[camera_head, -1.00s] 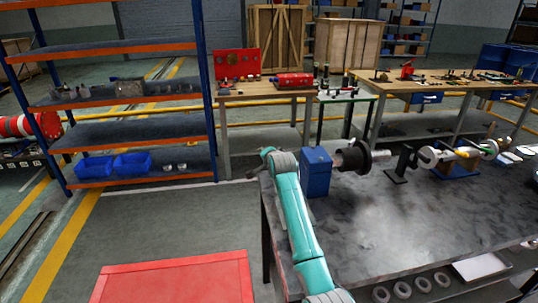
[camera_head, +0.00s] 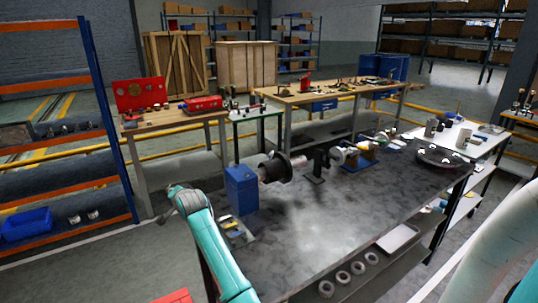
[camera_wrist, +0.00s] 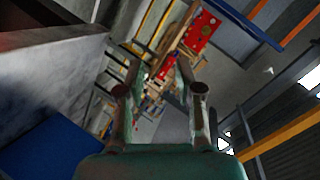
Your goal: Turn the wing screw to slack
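I cannot make out a wing screw in either view. On the dark workbench (camera_head: 330,222), in the head view, a blue block (camera_head: 241,190) stands at the left end. A black flanged wheel (camera_head: 279,167) on a pale shaft is beside it. A black stand (camera_head: 317,163) and a pale cylinder on a blue base (camera_head: 357,161) follow to the right. My gripper (camera_wrist: 158,68) shows in the wrist view with its two fingers apart and nothing between them.
A red panel (camera_head: 140,95) and red case (camera_head: 203,105) are on a wooden table behind. Another tool table (camera_head: 300,98) stands farther back. A shelf rack (camera_head: 112,110) is at left. A pale tray (camera_head: 398,238) and several rings are below the bench's front edge. A round dark tray (camera_head: 440,159) lies at right.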

